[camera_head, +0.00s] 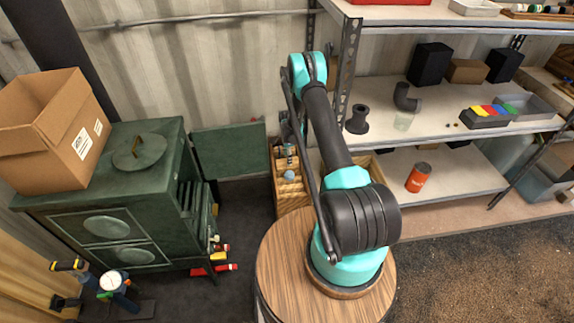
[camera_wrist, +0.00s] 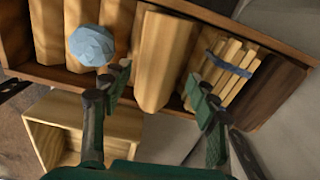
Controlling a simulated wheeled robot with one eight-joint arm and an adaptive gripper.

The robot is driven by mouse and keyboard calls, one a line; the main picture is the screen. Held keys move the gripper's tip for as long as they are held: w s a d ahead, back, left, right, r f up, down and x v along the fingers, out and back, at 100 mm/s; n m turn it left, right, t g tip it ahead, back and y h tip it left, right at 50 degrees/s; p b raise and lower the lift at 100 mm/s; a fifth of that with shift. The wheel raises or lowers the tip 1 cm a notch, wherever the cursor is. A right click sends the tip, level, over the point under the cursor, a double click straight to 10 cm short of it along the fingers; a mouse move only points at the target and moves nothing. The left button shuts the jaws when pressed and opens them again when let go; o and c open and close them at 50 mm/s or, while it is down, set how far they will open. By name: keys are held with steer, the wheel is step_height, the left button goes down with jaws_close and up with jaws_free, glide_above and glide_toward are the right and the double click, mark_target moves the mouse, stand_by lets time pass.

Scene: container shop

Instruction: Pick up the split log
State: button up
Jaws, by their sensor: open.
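Several pale split logs stand in a brown wooden crate (camera_wrist: 285,50) in the wrist view. One wedge-shaped split log (camera_wrist: 160,60) stands between the two fingers of my gripper (camera_wrist: 158,82). Its lower end points towards my gripper. The gripper is open, with a finger on each side of this log and visible gaps. I cannot tell the depth between fingertips and log. Other split logs (camera_wrist: 47,32) stand to the left. In the head view the crate (camera_head: 291,198) is partly hidden behind my arm, and the logs are too small to tell apart.
A blue-grey faceted ball (camera_wrist: 90,45) is left of the log, close to the left finger. A bundle of sticks with a blue band (camera_wrist: 228,68) is by the right finger. A smaller pale wooden box (camera_wrist: 122,120) is below. A green stove (camera_head: 110,215) and metal shelving (camera_head: 455,100) flank the crate.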

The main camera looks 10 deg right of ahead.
step_height(320, 180, down, 4)
steer(key=shift+s+d+f, duration=0.1)
steer(key=c, duration=1.1)
steer(key=shift+c, duration=0.2)
